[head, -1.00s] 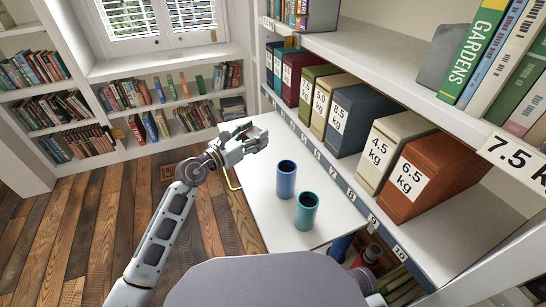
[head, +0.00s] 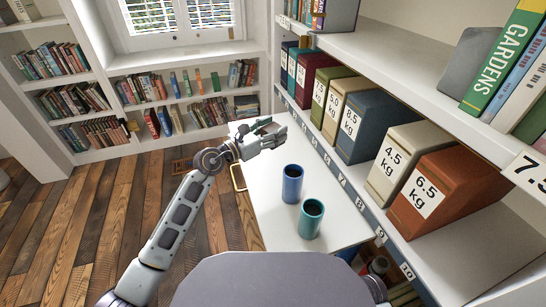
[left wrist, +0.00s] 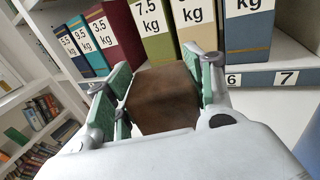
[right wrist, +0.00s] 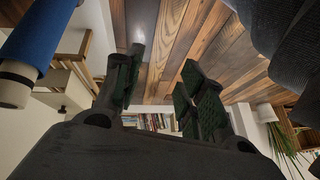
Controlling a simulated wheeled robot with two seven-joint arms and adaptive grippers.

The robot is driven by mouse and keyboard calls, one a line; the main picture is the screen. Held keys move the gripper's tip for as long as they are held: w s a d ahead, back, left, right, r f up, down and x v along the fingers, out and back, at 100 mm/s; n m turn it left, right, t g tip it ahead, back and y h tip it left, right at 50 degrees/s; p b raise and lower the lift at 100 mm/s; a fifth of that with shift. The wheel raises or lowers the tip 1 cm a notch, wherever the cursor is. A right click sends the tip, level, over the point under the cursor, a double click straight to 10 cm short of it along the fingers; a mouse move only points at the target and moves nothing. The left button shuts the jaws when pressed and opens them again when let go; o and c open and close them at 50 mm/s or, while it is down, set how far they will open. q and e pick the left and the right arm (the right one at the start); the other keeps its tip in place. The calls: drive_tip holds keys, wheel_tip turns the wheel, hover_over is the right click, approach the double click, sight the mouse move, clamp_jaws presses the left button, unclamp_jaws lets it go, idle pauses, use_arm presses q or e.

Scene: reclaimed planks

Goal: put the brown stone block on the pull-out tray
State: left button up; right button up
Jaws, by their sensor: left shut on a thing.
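The brown stone block (left wrist: 165,98) is between the green-padded fingers of my left gripper (left wrist: 160,92), which is shut on it, in the left wrist view. In the head view my left gripper (head: 268,130) is over the far end of the white pull-out tray (head: 258,195), and the hand mostly hides the block. Whether the block touches the tray cannot be told. My right gripper (right wrist: 158,92) shows in the right wrist view with its fingers apart and nothing between them, with wooden floor beyond.
A blue cup (head: 292,184) and a teal cup (head: 311,219) stand on the tray's right side. Labelled weight boxes, including the orange-brown one (head: 445,190), line the shelf to the right. The tray's left and near parts are clear.

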use_arm(q)
drive_tip(key=shift+f+b, duration=0.95)
drive_tip(key=shift+f, duration=1.05)
use_arm(e)
drive_tip(key=shift+t+y, duration=0.3)
drive_tip(key=shift+t, duration=0.1)
drive_tip(key=f, duration=0.4)
drive_tip(key=shift+a+f, duration=0.25)
drive_tip(key=shift+a, duration=0.15)
drive_tip(key=shift+w, duration=0.1)
use_arm(q)
drive_tip(key=shift+f+b, duration=0.9)
drive_tip(key=shift+f, duration=0.7)
drive_tip(key=shift+f+b, duration=0.5)
drive_tip(key=shift+f, duration=0.4)
use_arm(e)
drive_tip(key=shift+a+f+m, duration=0.15)
drive_tip(key=shift+f, duration=0.65)
drive_tip(key=shift+a+f+m, duration=0.1)
drive_tip(key=shift+f+m, duration=0.05)
drive_tip(key=shift+f, duration=0.6)
use_arm(q)
drive_tip(key=shift+f, duration=0.15)
drive_tip(key=o, duration=1.4)
drive_tip(key=shift+o, duration=0.2)
use_arm(e)
drive_tip(key=shift+w+r+t, duration=0.1)
drive_tip(key=shift+w+t, duration=0.1)
drive_tip(key=shift+t, duration=0.1)
